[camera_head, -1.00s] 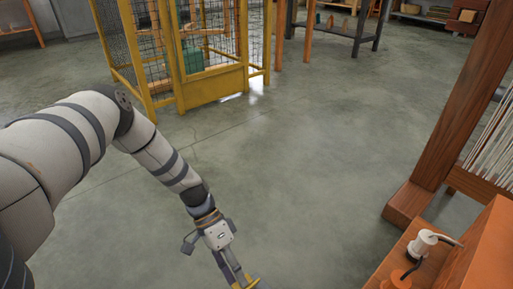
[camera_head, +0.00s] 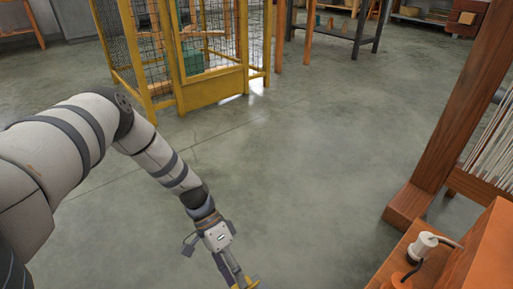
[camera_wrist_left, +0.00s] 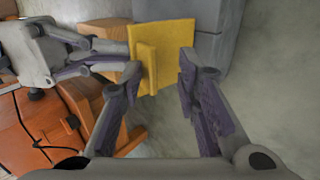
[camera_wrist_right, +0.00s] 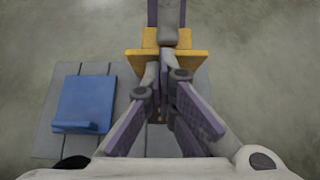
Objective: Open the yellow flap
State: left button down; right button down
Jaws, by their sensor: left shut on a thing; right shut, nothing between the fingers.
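The yellow flap (camera_wrist_left: 175,45) is a flat plate with a raised bar (camera_wrist_left: 147,68) on its face. My left gripper (camera_wrist_left: 160,72) has its fingers about the flap and is shut on it; the exact contact is hard to see. A bit of yellow shows by the left gripper (camera_head: 245,283) at the bottom edge of the head view. The flap also shows in the right wrist view (camera_wrist_right: 195,60), seen nearly edge-on. My right gripper (camera_wrist_right: 166,72) is shut and empty, its tips close to the flap; I cannot tell whether they touch it.
A blue flap (camera_wrist_right: 85,100) lies on grey boards (camera_wrist_right: 45,145) beside the yellow one. In the head view, an orange wooden bench (camera_head: 475,255) and a loom post (camera_head: 455,120) stand at right. A yellow mesh cage (camera_head: 212,90) stands at the back. The middle floor is clear.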

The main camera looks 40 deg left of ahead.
pick_arm(q)
jog(key=c, duration=1.7)
grip_release()
jog(key=shift+s+a+f, duration=0.15)
jog(key=shift+a+f, duration=0.45)
jog(key=shift+f, duration=0.1)
jog(key=shift+d, duration=0.1)
jog(key=shift+r, duration=0.15)
